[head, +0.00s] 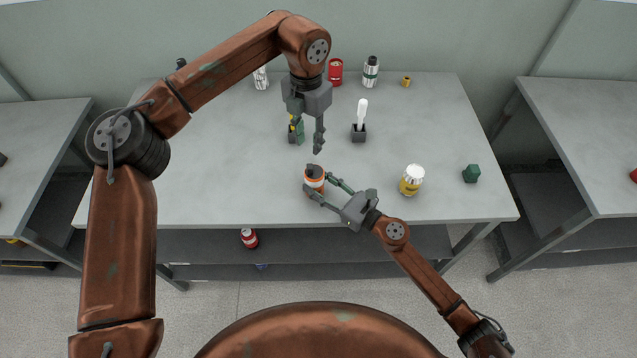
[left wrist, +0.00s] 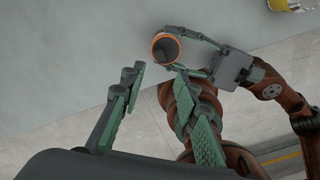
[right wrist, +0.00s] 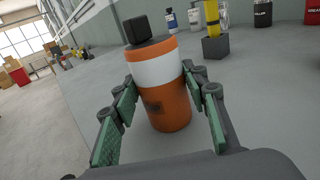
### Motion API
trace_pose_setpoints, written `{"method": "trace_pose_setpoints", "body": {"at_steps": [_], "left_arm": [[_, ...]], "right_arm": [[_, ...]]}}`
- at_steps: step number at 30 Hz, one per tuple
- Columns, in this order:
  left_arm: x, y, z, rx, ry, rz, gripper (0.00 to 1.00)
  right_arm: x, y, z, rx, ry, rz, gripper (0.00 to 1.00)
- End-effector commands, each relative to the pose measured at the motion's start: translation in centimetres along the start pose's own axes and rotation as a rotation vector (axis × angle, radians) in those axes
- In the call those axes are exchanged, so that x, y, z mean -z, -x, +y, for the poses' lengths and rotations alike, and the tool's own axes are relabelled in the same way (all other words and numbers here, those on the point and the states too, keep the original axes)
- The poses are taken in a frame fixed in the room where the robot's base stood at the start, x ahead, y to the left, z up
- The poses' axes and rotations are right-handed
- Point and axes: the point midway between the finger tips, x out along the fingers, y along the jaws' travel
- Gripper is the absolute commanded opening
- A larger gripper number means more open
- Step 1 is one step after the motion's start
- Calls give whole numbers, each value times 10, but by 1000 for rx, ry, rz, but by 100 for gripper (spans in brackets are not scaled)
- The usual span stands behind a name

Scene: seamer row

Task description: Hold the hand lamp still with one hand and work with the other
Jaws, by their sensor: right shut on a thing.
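The hand lamp (head: 315,183), an orange cylinder with a white band and a dark top, stands upright near the front middle of the table. My right gripper (head: 321,187) is shut on its sides. In the right wrist view, both fingers flank the hand lamp (right wrist: 160,100), and a black block shows at its top. My left gripper (head: 309,147) is open and empty, fingers down, above and behind the lamp. In the left wrist view the lamp's orange rim (left wrist: 154,52) lies beyond the open fingers.
A dark holder with a white stick (head: 361,115), a yellow-and-white jar (head: 411,180) and a green block (head: 471,173) stand to the right. A yellow item in a dark holder (right wrist: 214,45) stands behind the lamp. Cans (head: 335,72) line the back. The table's front left is clear.

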Motion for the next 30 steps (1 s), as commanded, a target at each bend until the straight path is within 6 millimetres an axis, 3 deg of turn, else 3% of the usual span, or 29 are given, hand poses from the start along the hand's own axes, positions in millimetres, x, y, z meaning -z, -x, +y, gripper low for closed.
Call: {"method": "trace_pose_setpoints", "body": {"at_steps": [8, 14, 21, 30], "left_arm": [[0, 0, 0, 0, 0, 0, 29], [2, -10, -3, 56, -44, 2, 15], [14, -48, -23, 368, -297, -66, 0], [33, -71, -26, 757, -589, -398, 0]], "right_arm": [[0, 0, 0, 0, 0, 0, 13], [0, 0, 0, 0, 0, 0, 13], [0, 0, 0, 0, 0, 0, 13], [0, 0, 0, 0, 0, 0, 13]]}}
